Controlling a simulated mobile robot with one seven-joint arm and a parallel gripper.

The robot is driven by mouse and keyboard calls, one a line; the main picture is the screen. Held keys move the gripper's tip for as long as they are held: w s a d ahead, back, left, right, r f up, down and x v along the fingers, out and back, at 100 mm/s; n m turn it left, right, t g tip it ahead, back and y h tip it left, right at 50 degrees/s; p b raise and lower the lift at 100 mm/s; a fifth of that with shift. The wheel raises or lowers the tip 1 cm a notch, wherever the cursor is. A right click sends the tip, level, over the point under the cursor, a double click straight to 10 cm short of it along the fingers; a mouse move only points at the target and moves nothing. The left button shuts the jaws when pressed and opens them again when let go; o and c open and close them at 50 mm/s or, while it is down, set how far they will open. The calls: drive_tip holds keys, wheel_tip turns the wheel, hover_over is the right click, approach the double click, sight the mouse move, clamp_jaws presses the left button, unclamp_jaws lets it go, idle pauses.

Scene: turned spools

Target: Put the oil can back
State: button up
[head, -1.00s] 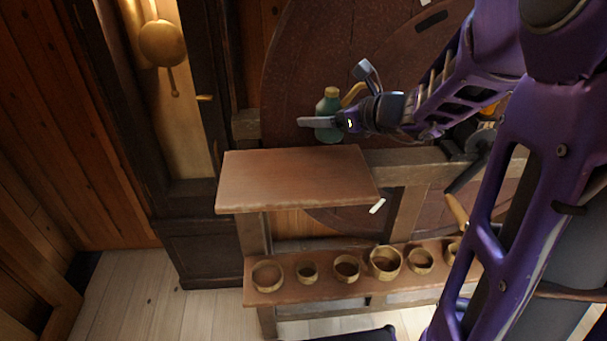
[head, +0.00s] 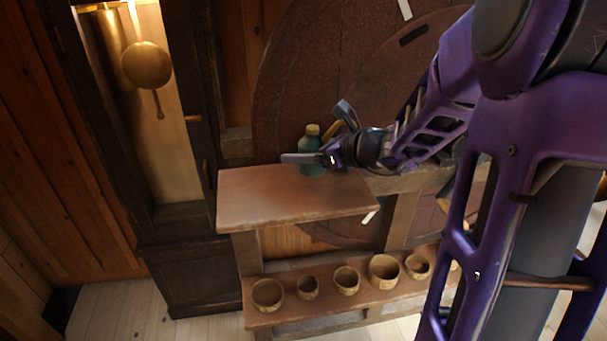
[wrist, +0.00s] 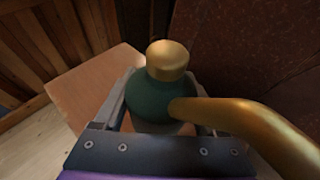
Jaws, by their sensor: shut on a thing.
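The oil can (head: 313,141) is a dark green, round-shouldered can with a brass cap and a curved brass spout. My gripper (head: 305,160) is shut on its body, one finger showing on the near side in the head view. In the wrist view the oil can (wrist: 150,98) sits upright between the two fingers, with its spout (wrist: 240,115) reaching to the right. The wooden shelf top (head: 285,200) lies just below and in front of it. I cannot tell whether the can's base touches the shelf; the gripper hides it.
A lower ledge holds several round wooden cups (head: 346,279). A large dark red wheel (head: 290,70) stands behind the shelf. A tall open case (head: 190,225) with a brass pendulum (head: 147,65) is at the left. Most of the shelf top is bare.

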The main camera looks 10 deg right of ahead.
sight(302, 183)
drive_tip(key=shift+f+b, duration=0.4)
drive_tip(key=shift+f, duration=1.8)
drive_tip(key=shift+f, duration=0.2)
drive_tip(key=o, duration=1.3)
drive_tip(key=shift+r, duration=0.3)
drive_tip(key=p+v, duration=0.1)
drive_tip(key=v, duration=1.1)
drive_tip(key=shift+s+f, duration=0.1)
drive_tip(key=shift+f, duration=0.05)
